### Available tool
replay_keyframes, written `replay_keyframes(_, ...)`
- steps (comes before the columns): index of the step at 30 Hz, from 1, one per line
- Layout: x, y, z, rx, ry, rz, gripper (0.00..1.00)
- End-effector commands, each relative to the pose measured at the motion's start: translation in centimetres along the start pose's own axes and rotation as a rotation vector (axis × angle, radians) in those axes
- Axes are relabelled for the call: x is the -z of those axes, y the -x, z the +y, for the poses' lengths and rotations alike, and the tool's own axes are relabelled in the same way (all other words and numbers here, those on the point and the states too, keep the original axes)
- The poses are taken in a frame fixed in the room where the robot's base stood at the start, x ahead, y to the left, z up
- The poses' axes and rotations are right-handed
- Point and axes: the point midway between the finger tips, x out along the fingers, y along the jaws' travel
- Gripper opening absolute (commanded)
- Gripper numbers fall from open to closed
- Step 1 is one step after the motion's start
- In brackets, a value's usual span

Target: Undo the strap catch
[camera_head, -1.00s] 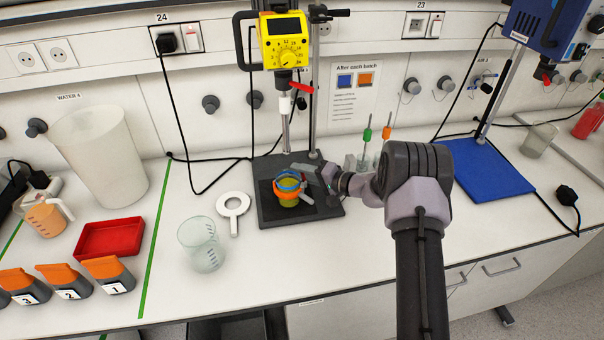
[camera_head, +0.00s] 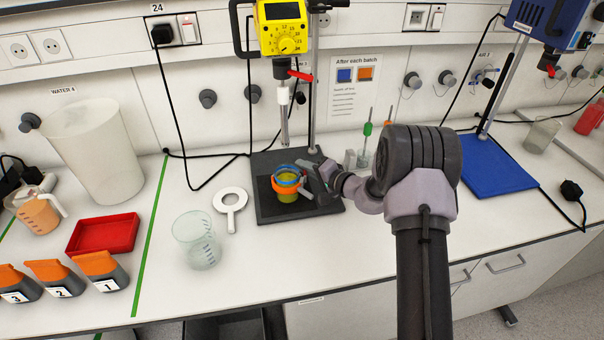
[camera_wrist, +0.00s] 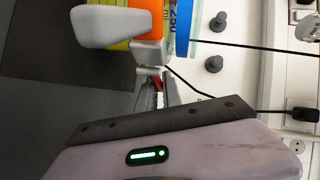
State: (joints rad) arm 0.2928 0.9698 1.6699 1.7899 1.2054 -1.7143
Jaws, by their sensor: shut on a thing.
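A small beaker of yellow-green liquid (camera_head: 287,198) stands on the black stirrer base (camera_head: 268,215), with an orange strap (camera_head: 284,187) around it and a blue ring (camera_head: 288,174) at its top. My gripper (camera_wrist: 158,92) is shut on this red part of the catch; my jaw tips are partly hidden. In the head view my gripper (camera_head: 318,172) is at the beaker's right side.
The yellow stirrer (camera_head: 283,28) hangs above, its shaft just behind the beaker.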

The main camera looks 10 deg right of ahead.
Motion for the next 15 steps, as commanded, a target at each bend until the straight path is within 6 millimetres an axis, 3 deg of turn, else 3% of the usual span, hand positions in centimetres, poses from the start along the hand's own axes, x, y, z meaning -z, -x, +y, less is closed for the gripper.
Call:
replay_keyframes(3,0.0,0.1,0.8,-0.022,-0.023,0.09,0.0)
replay_keyframes(15,0.7,1.4,1.1,-0.097,-0.096,0.379,0.0)
